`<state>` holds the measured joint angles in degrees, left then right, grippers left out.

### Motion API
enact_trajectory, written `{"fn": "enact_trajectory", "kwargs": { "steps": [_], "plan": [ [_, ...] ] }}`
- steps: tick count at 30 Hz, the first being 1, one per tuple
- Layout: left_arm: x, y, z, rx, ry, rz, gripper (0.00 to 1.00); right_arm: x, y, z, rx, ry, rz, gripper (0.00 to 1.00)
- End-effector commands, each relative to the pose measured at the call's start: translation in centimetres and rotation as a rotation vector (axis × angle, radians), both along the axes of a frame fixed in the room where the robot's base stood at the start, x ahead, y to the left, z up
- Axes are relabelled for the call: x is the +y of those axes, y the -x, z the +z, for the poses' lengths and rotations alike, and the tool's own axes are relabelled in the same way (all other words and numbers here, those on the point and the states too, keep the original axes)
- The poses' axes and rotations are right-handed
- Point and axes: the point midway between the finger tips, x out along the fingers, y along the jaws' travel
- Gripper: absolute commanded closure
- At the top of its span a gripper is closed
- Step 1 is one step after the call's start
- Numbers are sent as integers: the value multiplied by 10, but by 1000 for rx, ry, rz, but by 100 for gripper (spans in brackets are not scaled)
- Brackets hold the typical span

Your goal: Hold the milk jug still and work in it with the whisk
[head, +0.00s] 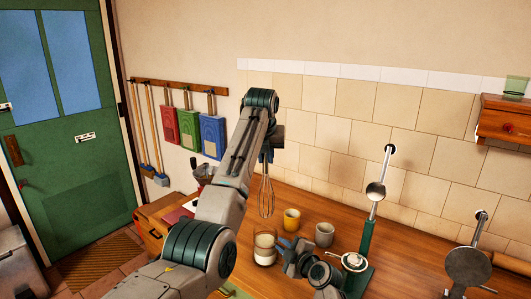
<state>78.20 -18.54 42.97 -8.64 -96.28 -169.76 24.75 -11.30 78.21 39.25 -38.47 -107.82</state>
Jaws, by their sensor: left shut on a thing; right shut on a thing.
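The whisk (266,195) hangs upright, wires down, from my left gripper (268,155), which is shut on its handle. The forearm hides part of this gripper. The milk jug (264,256) is a clear glass vessel with pale milk in it, standing on the wooden counter. The whisk's wires are above the jug and apart from it. My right gripper (282,245) has blue fingertips and is shut on the jug from the right side.
A yellow cup (291,219) and a grey cup (324,234) stand behind and right of the jug on the wooden counter (400,255). A green lever stand (367,240) is further right. The tiled wall (350,110) closes off the back.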

Motion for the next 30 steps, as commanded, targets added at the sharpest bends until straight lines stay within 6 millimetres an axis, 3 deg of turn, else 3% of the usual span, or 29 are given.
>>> {"fn": "enact_trajectory", "kwargs": {
  "steps": [30],
  "plan": [
    [0,0,-83,2,0,0,100,0,0,-2,3,2,0,100]
  ]
}}
